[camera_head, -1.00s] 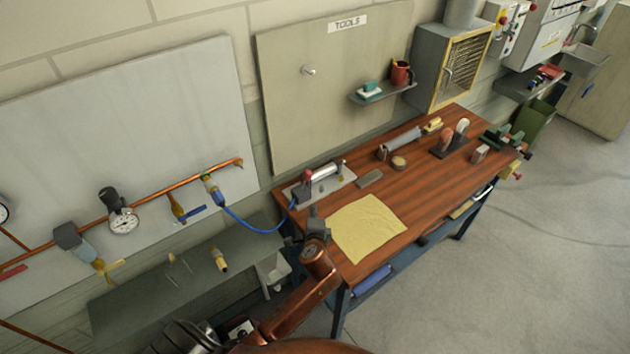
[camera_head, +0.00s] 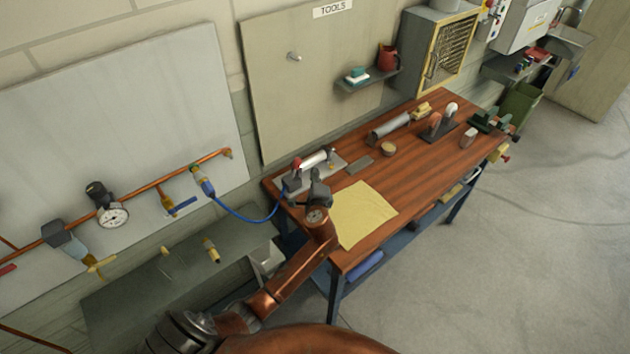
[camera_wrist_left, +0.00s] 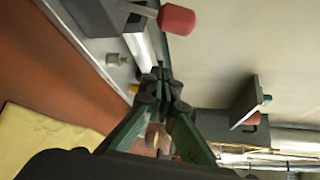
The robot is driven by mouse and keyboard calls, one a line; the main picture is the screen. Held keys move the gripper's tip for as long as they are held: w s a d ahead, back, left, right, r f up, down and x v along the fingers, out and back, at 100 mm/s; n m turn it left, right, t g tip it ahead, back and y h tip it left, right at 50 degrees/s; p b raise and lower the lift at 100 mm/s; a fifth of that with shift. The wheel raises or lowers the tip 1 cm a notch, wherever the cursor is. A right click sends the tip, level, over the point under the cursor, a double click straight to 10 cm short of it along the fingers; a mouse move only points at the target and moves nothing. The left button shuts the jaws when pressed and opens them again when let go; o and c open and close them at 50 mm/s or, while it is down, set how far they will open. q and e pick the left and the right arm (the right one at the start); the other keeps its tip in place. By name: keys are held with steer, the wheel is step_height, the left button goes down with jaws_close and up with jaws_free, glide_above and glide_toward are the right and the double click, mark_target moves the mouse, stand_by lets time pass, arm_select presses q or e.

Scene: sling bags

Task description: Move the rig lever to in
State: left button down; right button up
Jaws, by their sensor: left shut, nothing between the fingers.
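The rig (camera_head: 333,170) sits on the back left of the wooden bench, a pale plate with a silver cylinder and a dark block at its left end. Its lever (camera_head: 296,163) has a red knob; in the left wrist view the red knob (camera_wrist_left: 176,20) on a short metal stem shows at the top. My left gripper (camera_head: 318,181) is at the front of the rig, shut and empty. In the left wrist view its closed fingertips (camera_wrist_left: 161,80) are below the red knob, apart from it. My right gripper is not in view.
A yellow cloth (camera_head: 362,213) lies in front of the rig. A blue hose (camera_head: 240,215) runs from the rig to the copper pipe (camera_head: 150,187) on the wall panel. A tool shelf (camera_head: 368,82) hangs behind the bench. The bench (camera_head: 425,165) has bare wood right of the cloth.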

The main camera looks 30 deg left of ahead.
mark_target(297, 163)
arm_select(q)
steer(key=x, duration=0.4)
steer(key=shift+s+a, duration=0.15)
steer(key=shift+a, duration=0.1)
steer(key=shift+s+a+r+p, duration=0.35)
steer(key=shift+s+a, duration=0.15)
steer(key=shift+s, duration=0.1)
steer(key=shift+s+a+r+p, duration=0.2)
steer(key=shift+s+a+r, duration=0.15)
steer(key=shift+s+a, duration=0.2)
steer(key=shift+s, duration=0.1)
steer(key=shift+d, duration=0.1)
